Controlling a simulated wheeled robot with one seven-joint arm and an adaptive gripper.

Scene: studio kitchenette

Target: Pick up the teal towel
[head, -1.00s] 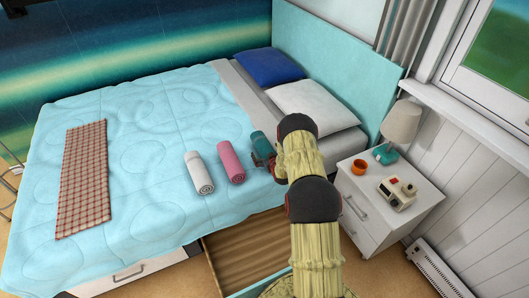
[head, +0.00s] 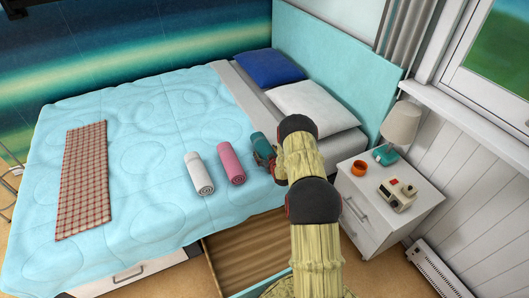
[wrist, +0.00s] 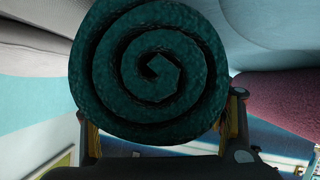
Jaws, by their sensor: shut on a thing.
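The teal towel (head: 261,143) is a rolled cylinder above the right side of the bed, beside the pink towel. In the wrist view its dark teal spiral end (wrist: 150,68) fills the middle of the picture, close to the camera. My gripper (head: 268,163) is shut on it, with a finger on either side of the roll. My arm hides part of the gripper in the head view. Whether the towel touches the bed cannot be told for sure.
A pink rolled towel (head: 231,163) and a white rolled towel (head: 199,174) lie left of my gripper on the bed (head: 140,150). Pillows (head: 312,108) are behind. An open drawer (head: 245,250) is below. A nightstand (head: 385,215) with a lamp (head: 401,124) stands right.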

